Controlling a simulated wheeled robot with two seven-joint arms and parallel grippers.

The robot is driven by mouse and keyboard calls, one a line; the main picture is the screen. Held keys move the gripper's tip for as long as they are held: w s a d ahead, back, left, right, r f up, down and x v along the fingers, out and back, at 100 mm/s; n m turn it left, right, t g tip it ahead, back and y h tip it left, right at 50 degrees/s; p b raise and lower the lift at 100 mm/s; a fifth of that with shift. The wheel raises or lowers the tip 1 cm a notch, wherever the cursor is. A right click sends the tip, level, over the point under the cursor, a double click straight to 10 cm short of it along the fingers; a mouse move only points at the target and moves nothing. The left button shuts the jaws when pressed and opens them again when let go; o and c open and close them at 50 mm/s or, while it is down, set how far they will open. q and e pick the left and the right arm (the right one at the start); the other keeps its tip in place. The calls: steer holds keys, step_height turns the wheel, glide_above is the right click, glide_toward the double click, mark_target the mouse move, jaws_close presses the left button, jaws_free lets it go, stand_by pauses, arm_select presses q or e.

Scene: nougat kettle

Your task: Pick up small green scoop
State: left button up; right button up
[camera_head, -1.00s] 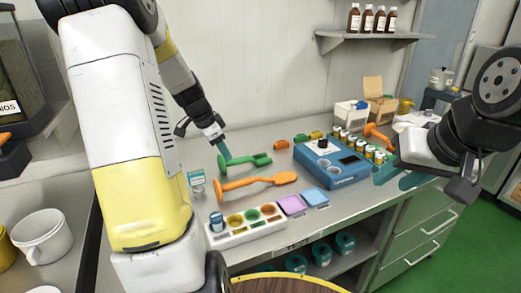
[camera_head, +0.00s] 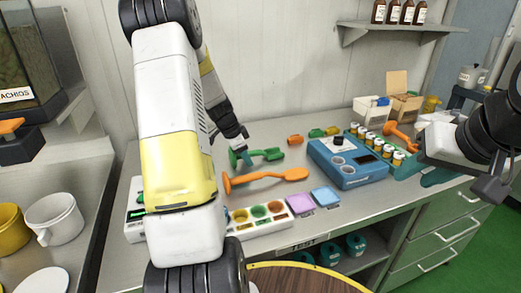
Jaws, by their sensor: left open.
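The small green scoop (camera_head: 268,155) lies on the metal counter behind a longer orange scoop (camera_head: 268,178). Its round end is at the left and partly hidden by my left gripper. My left gripper (camera_head: 239,152) is open, pointing down at that left end; I cannot tell whether the fingers touch the scoop.
A blue device (camera_head: 347,162) and a rack of small jars (camera_head: 376,146) stand to the right. A white tray with coloured cups (camera_head: 258,229) and two small pads, purple (camera_head: 299,203) and blue (camera_head: 326,197), lie in front. A shelf of bottles (camera_head: 385,27) hangs above.

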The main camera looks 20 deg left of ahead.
arm_select(q)
jaws_close()
stand_by(0.3)
step_height(320, 180, up, 15)
stand_by(0.7)
